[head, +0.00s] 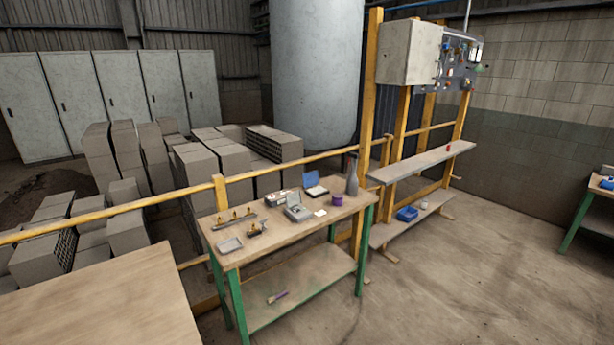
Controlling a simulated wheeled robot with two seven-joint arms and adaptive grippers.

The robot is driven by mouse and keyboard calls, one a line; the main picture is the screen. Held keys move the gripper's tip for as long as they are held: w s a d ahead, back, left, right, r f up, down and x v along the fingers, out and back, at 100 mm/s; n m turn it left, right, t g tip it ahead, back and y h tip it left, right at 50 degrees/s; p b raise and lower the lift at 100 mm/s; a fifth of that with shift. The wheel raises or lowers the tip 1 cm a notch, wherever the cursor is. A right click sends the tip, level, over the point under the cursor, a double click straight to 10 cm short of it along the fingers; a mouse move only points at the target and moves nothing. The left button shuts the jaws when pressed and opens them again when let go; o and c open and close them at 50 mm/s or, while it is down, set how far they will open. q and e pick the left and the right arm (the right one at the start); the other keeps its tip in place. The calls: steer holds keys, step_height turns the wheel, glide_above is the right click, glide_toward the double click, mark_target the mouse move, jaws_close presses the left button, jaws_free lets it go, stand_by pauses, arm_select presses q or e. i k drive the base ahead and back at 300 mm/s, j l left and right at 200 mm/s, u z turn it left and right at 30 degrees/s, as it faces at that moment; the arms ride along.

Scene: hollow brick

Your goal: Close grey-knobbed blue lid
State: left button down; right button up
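A small box with a raised blue lid (311,179) stands at the back right of the green-legged workbench (262,242). The lid stands up at the back and its pale base (317,191) lies open in front. A grey knob is too small to make out. A grey case (298,211) with its lid up stands just in front and left of it. Neither of my grippers is in view.
The bench also holds a purple cup (337,200), a grey bottle (352,178), a grey tray (230,245) and small metal parts. A yellow rail (290,163) runs behind it. A bare wooden tabletop (115,305) is at near left. The floor at right is open.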

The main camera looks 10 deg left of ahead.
mark_target(311, 178)
steer(key=i+j+z, duration=0.2)
steer(key=i, duration=0.3)
steer(key=i+j+z, duration=0.15)
steer(key=i, duration=0.4)
steer(key=i+j+z, duration=0.2)
steer(key=i, duration=0.3)
steer(key=i+j+z, duration=0.2)
steer(key=i+j, duration=0.25)
